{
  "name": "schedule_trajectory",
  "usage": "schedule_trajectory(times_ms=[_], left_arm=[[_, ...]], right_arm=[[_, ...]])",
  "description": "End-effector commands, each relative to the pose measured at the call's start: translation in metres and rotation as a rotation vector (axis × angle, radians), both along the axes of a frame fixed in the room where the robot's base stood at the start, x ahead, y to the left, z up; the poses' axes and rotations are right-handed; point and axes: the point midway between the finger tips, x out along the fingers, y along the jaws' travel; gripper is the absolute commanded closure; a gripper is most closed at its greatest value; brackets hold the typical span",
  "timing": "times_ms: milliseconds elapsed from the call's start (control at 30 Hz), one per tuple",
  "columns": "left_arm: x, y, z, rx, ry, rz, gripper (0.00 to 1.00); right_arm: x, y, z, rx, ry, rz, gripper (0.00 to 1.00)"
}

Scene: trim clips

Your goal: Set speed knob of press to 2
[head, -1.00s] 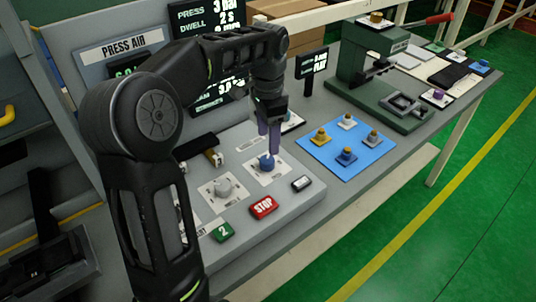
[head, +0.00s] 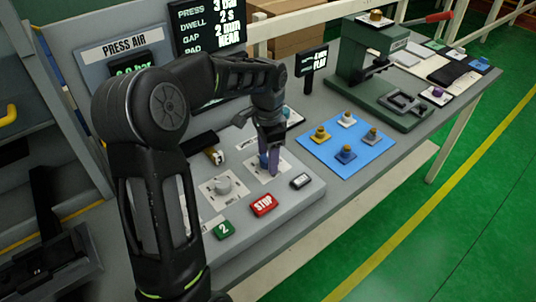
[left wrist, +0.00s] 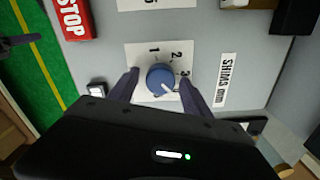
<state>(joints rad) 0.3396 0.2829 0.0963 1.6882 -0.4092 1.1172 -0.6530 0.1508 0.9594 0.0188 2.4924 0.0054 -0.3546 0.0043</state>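A blue round knob (left wrist: 161,76) stands on a white dial card (left wrist: 137,54) with the figures 1, 2 and 3. Its white mark points to the lower right in the left wrist view, near or past the 3. My left gripper (left wrist: 158,82) is open, with one finger on each side of the knob and small gaps visible. In the head view, the left gripper (head: 269,170) comes down over this knob and mostly hides it. A grey knob (head: 223,186) sits on another card to its left. No readable label shows which knob is speed.
A blue mat (head: 330,152) with several small clips and a green press (head: 365,75) stand to the right.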

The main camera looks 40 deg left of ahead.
Motion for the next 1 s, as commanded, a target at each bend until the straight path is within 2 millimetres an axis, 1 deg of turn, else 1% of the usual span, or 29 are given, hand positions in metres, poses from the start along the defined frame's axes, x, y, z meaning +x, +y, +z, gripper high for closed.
schedule_trajectory(times_ms=[33,67,667,1000], left_arm=[[0.0001,0.0001,0.0002,0.000,0.000,0.000,0.48],[0.0001,0.0000,0.0003,0.000,0.000,0.000,0.51],[0.0001,0.0000,0.0007,-0.001,-0.001,0.000,1.00],[0.0004,0.0000,0.0006,0.000,-0.001,0.021,1.00]], right_arm=[[0.0000,0.0000,0.0000,0.000,0.000,0.000,0.64],[-0.0001,0.0000,0.0000,0.000,0.000,0.000,0.64],[0.0000,0.0001,0.0001,0.000,0.000,0.000,0.64],[0.0001,0.0001,-0.0006,0.000,0.000,0.000,0.64]])
